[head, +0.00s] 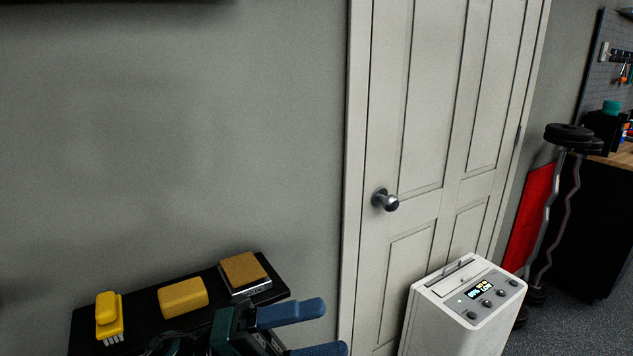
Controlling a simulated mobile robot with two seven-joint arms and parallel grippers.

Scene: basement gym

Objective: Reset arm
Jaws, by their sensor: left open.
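My left gripper (312,331) shows at the bottom middle of the head view. Its two blue fingers are apart, with nothing visible between them. It is in front of the right end of a black shelf or table (85,325). My right gripper is not in view.
A yellow brush (109,315), a yellow sponge-like block (183,297) and a brown-topped block (243,270) lie on the black surface. A white appliance (466,300) stands before a white door (420,130). Curl bars (553,205) and a workbench (595,215) are at right.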

